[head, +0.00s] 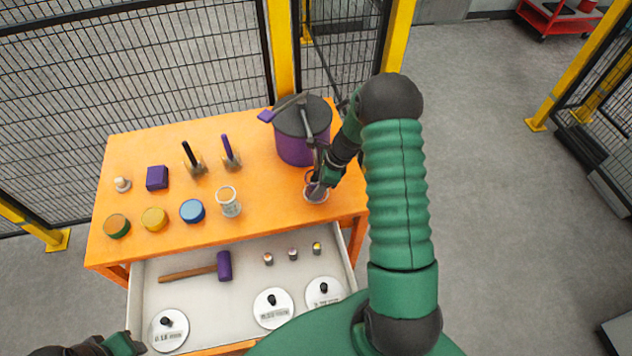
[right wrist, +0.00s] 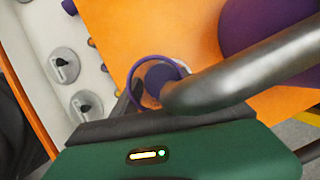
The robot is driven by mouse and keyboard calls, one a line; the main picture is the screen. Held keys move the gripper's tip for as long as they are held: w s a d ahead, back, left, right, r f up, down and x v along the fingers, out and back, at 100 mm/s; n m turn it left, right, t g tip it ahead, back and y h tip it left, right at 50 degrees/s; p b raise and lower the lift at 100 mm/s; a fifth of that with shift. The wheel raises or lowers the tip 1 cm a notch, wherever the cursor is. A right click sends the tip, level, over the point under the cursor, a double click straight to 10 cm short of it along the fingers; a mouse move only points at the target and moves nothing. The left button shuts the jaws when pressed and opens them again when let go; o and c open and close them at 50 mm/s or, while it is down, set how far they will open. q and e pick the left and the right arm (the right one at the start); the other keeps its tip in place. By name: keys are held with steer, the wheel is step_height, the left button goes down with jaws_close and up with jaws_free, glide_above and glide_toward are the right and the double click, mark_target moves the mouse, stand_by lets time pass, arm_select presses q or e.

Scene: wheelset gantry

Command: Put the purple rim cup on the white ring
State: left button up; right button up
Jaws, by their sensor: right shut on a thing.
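The purple rim cup (head: 317,197) is a small clear cup at the right front of the orange table top. In the right wrist view its purple rim and see-through inside (right wrist: 157,77) show, partly behind a dark grey bar. My right gripper (head: 318,182) is shut on the cup at its rim. I cannot tell whether the cup touches the table. Another clear cup (head: 229,202) with a pale rim stands to the left. I cannot make out the white ring for sure. My left gripper (head: 85,347) is only partly in view at the bottom left, its fingers unclear.
A purple pot (head: 295,149) with a dark lid stands behind the cup. Blue (head: 192,211), yellow (head: 154,219) and green (head: 117,226) round pieces and a purple cube (head: 157,177) stand left. The open drawer (head: 205,288) holds a mallet (head: 223,266) and knobbed discs.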

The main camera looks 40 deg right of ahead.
steer(key=shift+w+d+f, duration=0.2)
steer(key=shift+w, duration=0.2)
steer(key=shift+f, duration=0.45)
steer(key=shift+w+d+f, duration=0.1)
steer(key=shift+d+f, duration=0.25)
steer(key=shift+d, duration=0.15)
steer(key=o, duration=1.3)
steer(key=shift+d+f, duration=0.15)
steer(key=shift+d, duration=0.15)
steer(key=shift+o, duration=0.3)
steer(key=shift+a+r, duration=0.4)
steer(key=shift+a, duration=0.15)
arm_select(q)
steer(key=shift+d+f+b, duration=0.1)
steer(key=shift+f+b, duration=0.05)
steer(key=shift+b, duration=0.2)
arm_select(e)
steer(key=v, duration=1.2)
arm_select(q)
steer(key=shift+w, duration=0.1)
arm_select(e)
steer(key=shift+d+f, duration=0.1)
steer(key=shift+f, duration=0.05)
